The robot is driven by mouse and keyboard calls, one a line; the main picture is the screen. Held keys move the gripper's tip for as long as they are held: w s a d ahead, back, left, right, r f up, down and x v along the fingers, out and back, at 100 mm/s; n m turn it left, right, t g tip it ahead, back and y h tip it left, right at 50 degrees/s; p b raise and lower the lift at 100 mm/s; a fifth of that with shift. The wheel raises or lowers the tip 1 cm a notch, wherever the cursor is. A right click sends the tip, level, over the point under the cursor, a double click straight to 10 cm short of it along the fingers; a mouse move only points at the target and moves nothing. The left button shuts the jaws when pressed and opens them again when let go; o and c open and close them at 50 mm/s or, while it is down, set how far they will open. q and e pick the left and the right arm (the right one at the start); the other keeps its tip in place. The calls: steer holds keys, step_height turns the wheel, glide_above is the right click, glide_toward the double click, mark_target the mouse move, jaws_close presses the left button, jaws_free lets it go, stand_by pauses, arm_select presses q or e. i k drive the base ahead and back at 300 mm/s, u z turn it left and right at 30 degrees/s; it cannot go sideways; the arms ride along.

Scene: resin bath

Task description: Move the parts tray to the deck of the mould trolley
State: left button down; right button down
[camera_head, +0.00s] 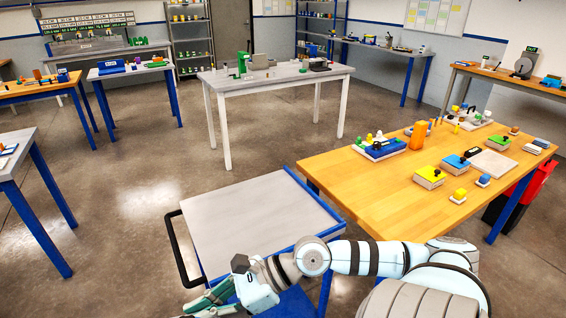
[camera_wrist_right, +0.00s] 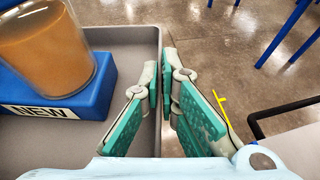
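The parts tray (camera_wrist_right: 100,148) is grey with a raised wall and shows only in the right wrist view, at the left. A blue block (camera_wrist_right: 88,98) marked NEW and an orange-brown cylinder in a clear cover (camera_wrist_right: 48,45) sit in it. My right gripper (camera_wrist_right: 160,78) has one teal finger inside the tray wall and one outside, closed on the wall. In the head view this gripper (camera_head: 207,303) is at the bottom, front-left of the trolley. The mould trolley's deck (camera_head: 250,212) is grey, blue-edged and bare where visible; my arm hides its near part. My left gripper is not in view.
A black handle (camera_head: 172,250) stands out from the trolley's left side. A wooden table (camera_head: 385,200) with blocks and trays stands close to the trolley's right. A white-legged table (camera_head: 275,82) stands behind. The floor left of the trolley is clear.

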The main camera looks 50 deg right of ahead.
mark_target(256, 225)
steer(key=z, duration=0.6)
steer(key=i, duration=1.15)
steer(key=z, duration=0.8)
